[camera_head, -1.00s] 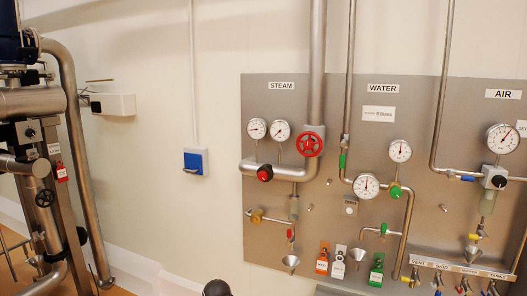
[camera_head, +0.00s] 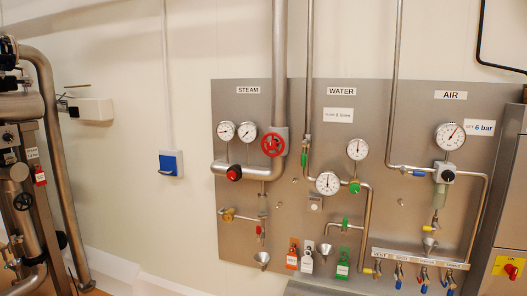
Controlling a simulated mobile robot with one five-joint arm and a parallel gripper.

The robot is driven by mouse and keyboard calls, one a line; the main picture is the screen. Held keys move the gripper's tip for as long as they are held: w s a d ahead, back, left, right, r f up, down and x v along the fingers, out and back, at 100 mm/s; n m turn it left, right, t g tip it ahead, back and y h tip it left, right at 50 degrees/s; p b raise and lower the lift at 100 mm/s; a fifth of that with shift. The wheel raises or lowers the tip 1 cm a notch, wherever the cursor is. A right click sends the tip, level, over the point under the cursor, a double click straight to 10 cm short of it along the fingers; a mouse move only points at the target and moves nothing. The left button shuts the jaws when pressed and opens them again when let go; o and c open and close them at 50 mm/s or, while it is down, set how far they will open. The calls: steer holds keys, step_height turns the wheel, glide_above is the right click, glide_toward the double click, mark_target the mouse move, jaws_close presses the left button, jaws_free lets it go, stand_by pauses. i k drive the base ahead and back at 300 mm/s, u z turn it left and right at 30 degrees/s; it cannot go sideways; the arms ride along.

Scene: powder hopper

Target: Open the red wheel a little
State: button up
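The red wheel (camera_head: 272,146) is a spoked handwheel on the steam pipe, under the "STEAM" label (camera_head: 248,90) at the left of the grey metal panel (camera_head: 300,200). It sits just right of two round white gauges. A smaller red knob (camera_head: 233,173) is on the pipe below and left of it. Nothing covers the wheel. How far the wheel is turned cannot be told. My gripper is not in view.
The panel also carries a "WATER" section (camera_head: 341,91) and an "AIR" section (camera_head: 450,95) with gauges and small valves. A blue and white wall box (camera_head: 170,163) hangs left of the panel. Steel pipework (camera_head: 50,140) stands at the far left, a steel cabinet (camera_head: 508,200) at the right.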

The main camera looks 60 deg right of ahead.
mark_target(272, 145)
steer(key=z, duration=0.05)
steer(key=i, duration=0.95)
